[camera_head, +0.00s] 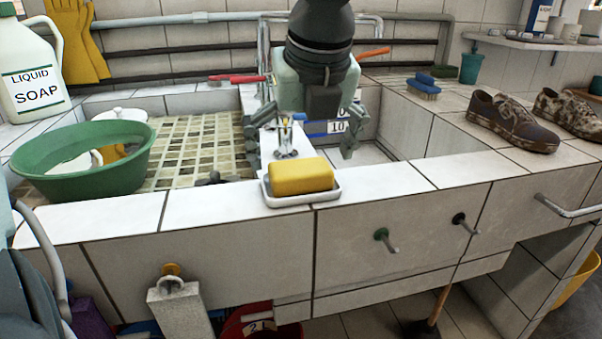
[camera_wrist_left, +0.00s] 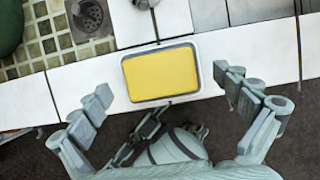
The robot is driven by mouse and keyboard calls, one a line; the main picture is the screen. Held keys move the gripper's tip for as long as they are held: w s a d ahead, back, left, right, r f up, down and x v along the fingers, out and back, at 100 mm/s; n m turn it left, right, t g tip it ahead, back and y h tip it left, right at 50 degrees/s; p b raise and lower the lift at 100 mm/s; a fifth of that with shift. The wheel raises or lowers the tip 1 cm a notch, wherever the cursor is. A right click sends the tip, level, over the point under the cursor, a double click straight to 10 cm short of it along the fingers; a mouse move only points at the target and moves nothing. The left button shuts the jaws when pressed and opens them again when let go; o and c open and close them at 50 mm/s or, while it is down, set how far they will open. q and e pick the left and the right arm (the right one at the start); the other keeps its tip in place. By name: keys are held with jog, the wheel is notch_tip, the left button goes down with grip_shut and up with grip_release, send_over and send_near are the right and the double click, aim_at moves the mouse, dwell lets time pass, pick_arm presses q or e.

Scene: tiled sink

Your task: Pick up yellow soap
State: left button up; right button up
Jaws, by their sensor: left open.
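The yellow soap (camera_head: 301,176) is a rounded block lying in a shallow white dish (camera_head: 327,194) on the tiled front ledge of the sink. The soap (camera_wrist_left: 160,75) and the dish (camera_wrist_left: 205,83) also show in the left wrist view. My left gripper (camera_head: 301,150) is open and empty, with its fingers spread wide and pointing down, close to the soap. In the left wrist view, the fingertips of my left gripper (camera_wrist_left: 165,88) are on either side of the soap and dish, apart from both. My right gripper is not in view.
A green basin (camera_head: 85,160) stands left over the tiled drainboard, near a liquid soap jug (camera_head: 32,75). Dirty shoes (camera_head: 512,122) and a blue brush (camera_head: 423,88) are at right. Hooks (camera_head: 383,236) stick out of the sink front. The ledge beside the dish is clear.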

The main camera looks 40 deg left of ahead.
pick_arm(q)
jog(key=shift+x, duration=1.2)
jog(key=shift+s, duration=0.1)
jog(key=c, duration=1.3)
